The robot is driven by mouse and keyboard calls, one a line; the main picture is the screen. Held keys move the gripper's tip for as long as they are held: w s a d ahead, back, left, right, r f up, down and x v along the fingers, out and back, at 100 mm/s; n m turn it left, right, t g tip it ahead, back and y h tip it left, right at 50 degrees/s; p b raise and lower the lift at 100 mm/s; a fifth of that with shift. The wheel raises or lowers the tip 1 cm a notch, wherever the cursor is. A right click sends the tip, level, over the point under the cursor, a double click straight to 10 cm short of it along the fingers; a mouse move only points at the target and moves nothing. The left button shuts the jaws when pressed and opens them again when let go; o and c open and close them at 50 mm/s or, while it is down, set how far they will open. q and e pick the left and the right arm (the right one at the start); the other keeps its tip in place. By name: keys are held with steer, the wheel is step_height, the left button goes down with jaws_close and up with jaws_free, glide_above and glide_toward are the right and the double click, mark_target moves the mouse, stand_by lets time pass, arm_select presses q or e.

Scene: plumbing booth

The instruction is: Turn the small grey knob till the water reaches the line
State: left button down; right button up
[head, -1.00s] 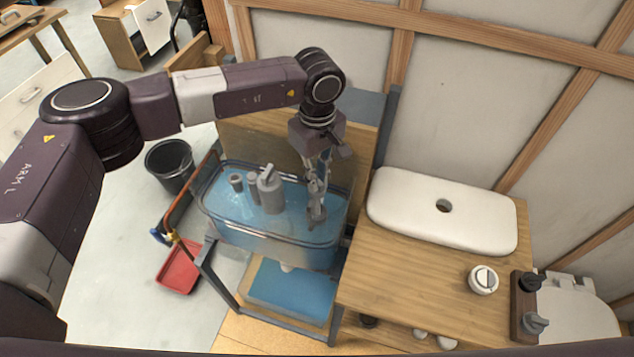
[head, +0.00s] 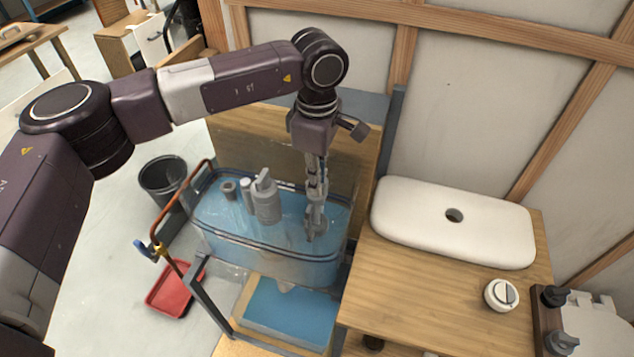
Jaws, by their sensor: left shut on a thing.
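A clear tank (head: 225,238) of blue water stands on a grey frame, with a large grey cylinder fitting (head: 266,202) inside it. My left gripper (head: 316,228) points down into the tank's right end, to the right of that fitting. Its fingers are shut on a small grey part low between the tips, which I take to be the small grey knob; the fingers mostly hide it. The water looks high in the tank, but I cannot make out a level line. My right gripper is not in view.
A white lid (head: 420,215) with a hole lies on the wooden bench (head: 415,295) to the right, near a white round button (head: 501,295). Black and grey handles (head: 563,342) are at the far right. A wooden board (head: 245,135) rises behind the tank. A black bucket (head: 163,180) and red tray (head: 172,292) are left.

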arm_select(q)
steer(key=shift+s+f, duration=0.15)
steer(key=shift+f, duration=0.05)
steer(key=c, duration=2)
jaws_free()
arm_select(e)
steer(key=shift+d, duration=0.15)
arm_select(q)
steer(key=shift+r, duration=0.1)
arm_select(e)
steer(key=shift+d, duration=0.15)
arm_select(q)
step_height(320, 180, up, 12)
steer(key=shift+f, duration=0.1)
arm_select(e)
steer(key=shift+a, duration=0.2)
